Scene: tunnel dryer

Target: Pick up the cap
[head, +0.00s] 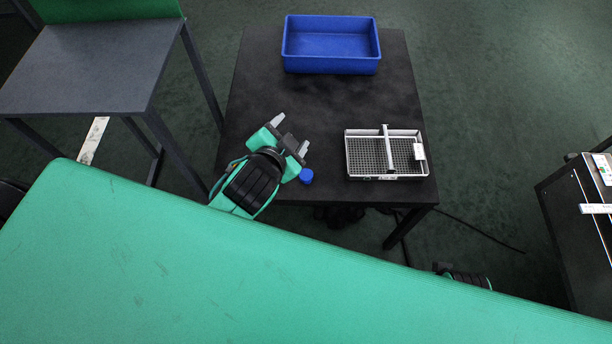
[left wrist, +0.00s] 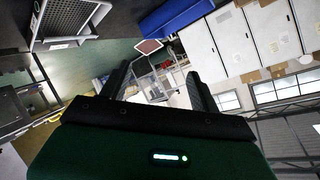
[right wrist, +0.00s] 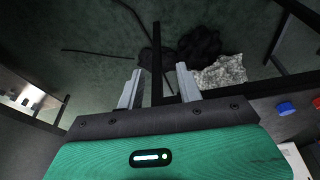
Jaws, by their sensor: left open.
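The cap (head: 306,175) is small, round and blue. It sits near the front edge of the dark table, close beside my left gripper. A small blue thing that looks like the cap (right wrist: 286,109) also shows at the right of the right wrist view. My left gripper (head: 291,133) is open and empty over the table, its fingers pointing up and right, past the cap. In the left wrist view its fingers (left wrist: 160,85) are apart with nothing between them. My right gripper (right wrist: 159,72) is open and empty, with floor and a dark table leg behind it.
The dark table (head: 320,105) holds a blue bin (head: 331,66) at the back and a white wire basket (head: 360,178) at the right. A red thing (right wrist: 316,102) is cut off at the right wrist view's edge. A grey-topped bench (head: 90,70) stands left. The table's middle is clear.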

